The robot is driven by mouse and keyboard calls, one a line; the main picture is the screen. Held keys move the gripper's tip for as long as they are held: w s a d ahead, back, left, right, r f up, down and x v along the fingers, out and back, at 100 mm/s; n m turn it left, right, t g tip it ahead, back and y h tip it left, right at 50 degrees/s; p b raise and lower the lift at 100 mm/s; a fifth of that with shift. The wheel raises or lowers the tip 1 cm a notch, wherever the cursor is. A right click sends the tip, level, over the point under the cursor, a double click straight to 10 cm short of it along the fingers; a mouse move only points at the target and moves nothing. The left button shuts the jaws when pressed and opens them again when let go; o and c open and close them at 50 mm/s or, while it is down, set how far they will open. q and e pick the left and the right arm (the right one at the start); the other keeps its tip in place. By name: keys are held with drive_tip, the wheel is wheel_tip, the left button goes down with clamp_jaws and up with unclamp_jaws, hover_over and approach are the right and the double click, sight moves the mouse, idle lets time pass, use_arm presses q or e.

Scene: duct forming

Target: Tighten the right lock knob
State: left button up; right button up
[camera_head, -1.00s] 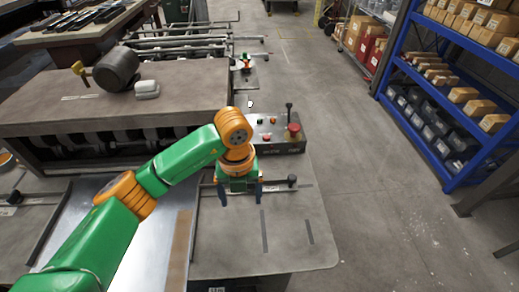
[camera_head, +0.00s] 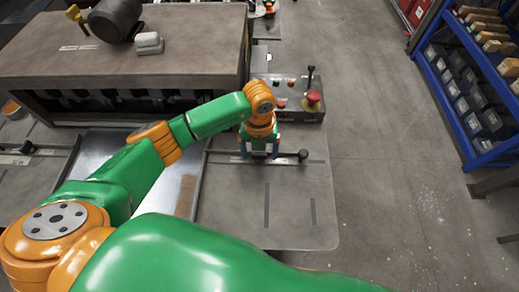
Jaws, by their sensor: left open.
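The right lock knob (camera_head: 303,155) is a small black knob at the right end of a thin metal bar (camera_head: 225,156) lying across the machine's grey table. My left gripper (camera_head: 260,152) points down over this bar, a little to the left of the knob. Its two dark blue fingers are apart, with no knob between them. They look close to the bar, but I cannot tell whether they touch it. A similar dark knob (camera_head: 27,147) shows at the far left. My right gripper is out of view.
A control box (camera_head: 294,100) with a red emergency button (camera_head: 313,98) and a black lever stands just behind the knob. A metal sheet (camera_head: 105,165) lies left of the gripper. The table (camera_head: 290,220) is bare in front of the knob. Blue shelving (camera_head: 455,120) stands at right.

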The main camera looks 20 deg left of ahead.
sight(259, 155)
use_arm(q)
drive_tip(key=shift+s+r, duration=0.1)
drive_tip(key=shift+s, duration=0.05)
clamp_jaws()
drive_tip(key=shift+b, duration=0.35)
drive_tip(key=shift+m+b, duration=0.35)
drive_tip(key=shift+m, duration=0.35)
unclamp_jaws()
drive_tip(key=shift+r, duration=0.1)
wheel_tip(259, 155, up, 6)
drive_tip(key=shift+b, duration=0.95)
drive_tip(key=shift+r, duration=0.45)
